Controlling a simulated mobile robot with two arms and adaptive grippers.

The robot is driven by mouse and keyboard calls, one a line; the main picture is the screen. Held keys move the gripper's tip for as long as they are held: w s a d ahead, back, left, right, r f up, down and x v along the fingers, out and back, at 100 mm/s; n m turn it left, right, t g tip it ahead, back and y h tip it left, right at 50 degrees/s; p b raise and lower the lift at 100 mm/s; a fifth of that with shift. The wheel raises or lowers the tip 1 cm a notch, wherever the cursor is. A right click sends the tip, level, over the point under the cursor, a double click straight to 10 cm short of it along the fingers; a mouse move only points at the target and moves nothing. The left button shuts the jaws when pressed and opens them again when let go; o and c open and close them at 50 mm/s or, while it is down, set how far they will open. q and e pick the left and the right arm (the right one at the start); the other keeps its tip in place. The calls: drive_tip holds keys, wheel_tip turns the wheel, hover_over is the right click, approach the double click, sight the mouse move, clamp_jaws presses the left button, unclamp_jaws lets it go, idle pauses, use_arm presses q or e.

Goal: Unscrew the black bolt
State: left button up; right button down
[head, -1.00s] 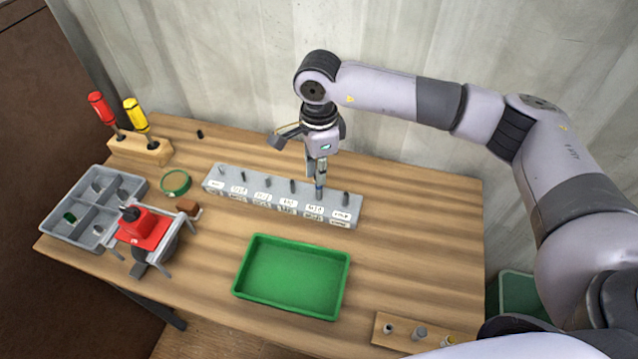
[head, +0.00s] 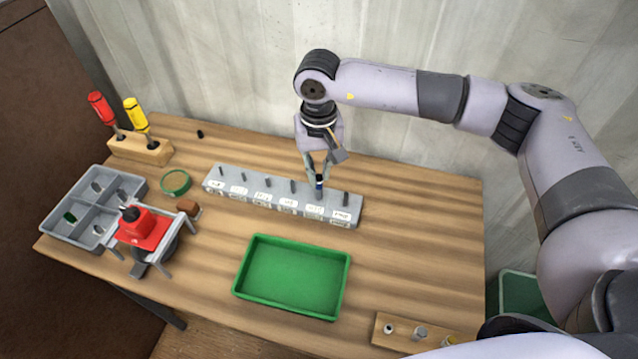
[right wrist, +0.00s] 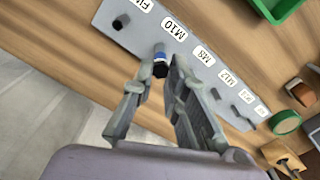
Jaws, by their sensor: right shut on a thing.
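A long grey block (head: 264,184) lies across the table, with a row of dark bolts standing up from its top and white labels along it. In the right wrist view the block (right wrist: 150,44) shows labels including M10 and M8. The black bolt with a blue band (right wrist: 160,58) stands by the M10 label, between my right gripper's fingertips (right wrist: 155,74). In the head view my right gripper (head: 318,184) points down near the block's right end, shut on this bolt (head: 319,180). The fingers hide part of the bolt. My left gripper is not in view.
A green tray (head: 292,316) sits in front of the block. At the left are a grey divided bin (head: 107,195), a red-topped device (head: 143,229), a green ring (head: 175,195) and a wooden holder (head: 140,151) with two screwdrivers. A wooden strip (head: 379,334) lies front right.

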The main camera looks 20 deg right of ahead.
drive_tip(key=c, duration=1.5)
unclamp_jaws()
drive_tip(key=shift+c, duration=0.2)
drive_tip(key=shift+c, duration=1.2)
